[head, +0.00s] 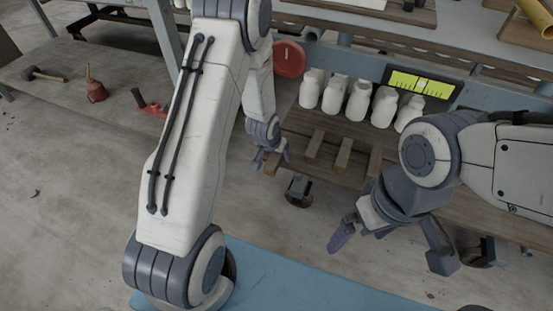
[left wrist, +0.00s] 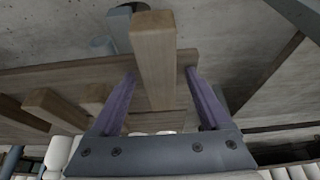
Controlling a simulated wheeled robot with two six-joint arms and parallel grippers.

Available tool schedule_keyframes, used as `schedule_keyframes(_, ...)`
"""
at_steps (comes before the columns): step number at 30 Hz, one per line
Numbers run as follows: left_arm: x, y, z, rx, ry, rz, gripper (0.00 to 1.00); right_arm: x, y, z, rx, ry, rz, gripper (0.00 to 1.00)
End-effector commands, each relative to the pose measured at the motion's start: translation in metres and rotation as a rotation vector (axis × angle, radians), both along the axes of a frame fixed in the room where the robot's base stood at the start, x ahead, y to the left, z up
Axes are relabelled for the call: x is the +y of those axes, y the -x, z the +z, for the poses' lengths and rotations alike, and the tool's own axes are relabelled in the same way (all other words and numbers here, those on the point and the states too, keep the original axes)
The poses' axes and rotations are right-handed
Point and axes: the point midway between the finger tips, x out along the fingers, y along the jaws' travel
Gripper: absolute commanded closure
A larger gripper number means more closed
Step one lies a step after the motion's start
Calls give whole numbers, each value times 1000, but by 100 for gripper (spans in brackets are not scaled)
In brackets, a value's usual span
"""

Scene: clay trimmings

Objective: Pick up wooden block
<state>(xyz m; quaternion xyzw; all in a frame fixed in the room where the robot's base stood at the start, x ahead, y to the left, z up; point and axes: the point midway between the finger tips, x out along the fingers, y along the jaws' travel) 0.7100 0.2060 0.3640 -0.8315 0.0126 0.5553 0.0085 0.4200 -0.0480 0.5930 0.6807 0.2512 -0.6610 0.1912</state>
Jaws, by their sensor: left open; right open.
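Several wooden blocks lie side by side at the front of the wooden bench. The leftmost wooden block (head: 273,163) is partly hidden by my left gripper (head: 273,154). In the left wrist view this block (left wrist: 154,60) lies between the two purple fingers of my open left gripper (left wrist: 161,78), with a gap visible on each side. Two more wooden blocks (head: 314,143) (head: 343,153) lie to its right in the head view, and another (head: 374,160) is beside my right arm. My right gripper (head: 390,248) is open and empty, in front of the bench edge.
Several white bottles (head: 358,101) stand in a row behind the blocks. A yellow-green display (head: 421,84) and a red round object (head: 289,59) are behind them. A mallet (head: 45,75) and a red plunger-like tool (head: 95,90) lie on the left table.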

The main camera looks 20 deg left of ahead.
Motion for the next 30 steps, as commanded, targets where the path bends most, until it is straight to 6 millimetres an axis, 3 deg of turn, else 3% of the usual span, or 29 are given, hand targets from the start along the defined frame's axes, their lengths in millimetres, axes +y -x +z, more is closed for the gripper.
schedule_keyframes(1, 0, 0, 0, 0, 0, 0, 20, 0, 0, 1, 0, 0, 0, 0)
schedule_keyframes(7, 0, 0, 0, 1, 0, 0, 96, 0, 0, 1, 0, 0, 0, 0)
schedule_keyframes(8, 0, 0, 0, 1, 0, 0, 100, 0, 0, 1, 0, 0, 0, 0)
schedule_keyframes(19, 0, 0, 6, 0, 0, -1, 100, 0, 0, 4, 0, 0, 0, 0)
schedule_keyframes(29, 0, 0, 43, -1, 0, -1, 100, 0, 0, 32, 0, 0, 0, 0)
schedule_keyframes(30, 0, 10, 37, 6, 2, -1, 100, 0, 0, 29, -1, -1, 0, 0)
